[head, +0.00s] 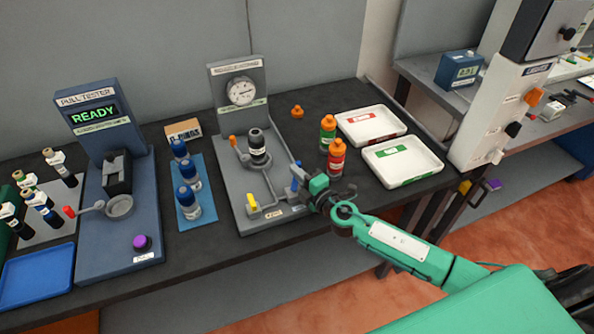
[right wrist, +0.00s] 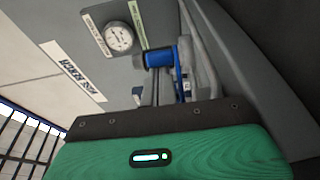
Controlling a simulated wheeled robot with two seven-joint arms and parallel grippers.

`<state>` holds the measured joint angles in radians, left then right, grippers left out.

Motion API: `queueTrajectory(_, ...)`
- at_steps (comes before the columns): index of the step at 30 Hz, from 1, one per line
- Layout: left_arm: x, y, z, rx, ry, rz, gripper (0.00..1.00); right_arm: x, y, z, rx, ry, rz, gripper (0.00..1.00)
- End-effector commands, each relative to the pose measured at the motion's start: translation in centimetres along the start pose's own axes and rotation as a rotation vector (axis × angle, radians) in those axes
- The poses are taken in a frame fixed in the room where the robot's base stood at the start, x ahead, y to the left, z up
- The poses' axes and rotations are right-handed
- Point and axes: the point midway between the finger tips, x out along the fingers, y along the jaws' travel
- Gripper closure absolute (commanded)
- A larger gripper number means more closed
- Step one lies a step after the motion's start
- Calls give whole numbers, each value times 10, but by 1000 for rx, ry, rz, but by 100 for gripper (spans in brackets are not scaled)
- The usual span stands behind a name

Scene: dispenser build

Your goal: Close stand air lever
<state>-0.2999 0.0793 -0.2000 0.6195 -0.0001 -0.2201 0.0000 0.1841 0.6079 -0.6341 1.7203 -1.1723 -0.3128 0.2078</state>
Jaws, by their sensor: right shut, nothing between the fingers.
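The grey stand (head: 240,97) with a round gauge (head: 242,91) stands mid-table. I cannot read which one is the air lever. My right gripper (head: 304,190) is shut and empty, right beside the blue lever at the stand's right edge. The right wrist view shows the blue lever (right wrist: 160,57) just beyond the gripper body, with the gauge (right wrist: 119,37) behind. Whether the fingers touch the lever is unclear. My left gripper is out of view.
A black-capped bottle (head: 258,148) sits in the stand. White trays (head: 405,180) lie further right. Blue-capped bottles (head: 188,200) and the pull tester (head: 90,230) are on the left.

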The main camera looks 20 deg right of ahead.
Motion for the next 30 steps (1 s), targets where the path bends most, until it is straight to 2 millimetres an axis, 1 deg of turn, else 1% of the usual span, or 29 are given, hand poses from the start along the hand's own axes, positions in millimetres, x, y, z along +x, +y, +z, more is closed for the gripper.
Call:
queueTrajectory(1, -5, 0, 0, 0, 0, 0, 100, -1, 2, 0, 4, -21, -1, 100)
queueTrajectory(6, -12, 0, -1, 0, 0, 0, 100, -4, 1, 1, 7, -119, -2, 100)
queueTrajectory(11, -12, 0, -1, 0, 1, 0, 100, -9, -1, 3, 9, -258, -2, 100)
queueTrajectory(14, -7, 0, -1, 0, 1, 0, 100, -12, -3, 4, 9, -354, -2, 100)
queueTrajectory(21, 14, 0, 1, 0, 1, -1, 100, -20, -6, 6, 9, -579, -2, 100)
queueTrajectory(30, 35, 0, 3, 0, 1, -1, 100, -29, -4, 6, 4, -804, -2, 100)
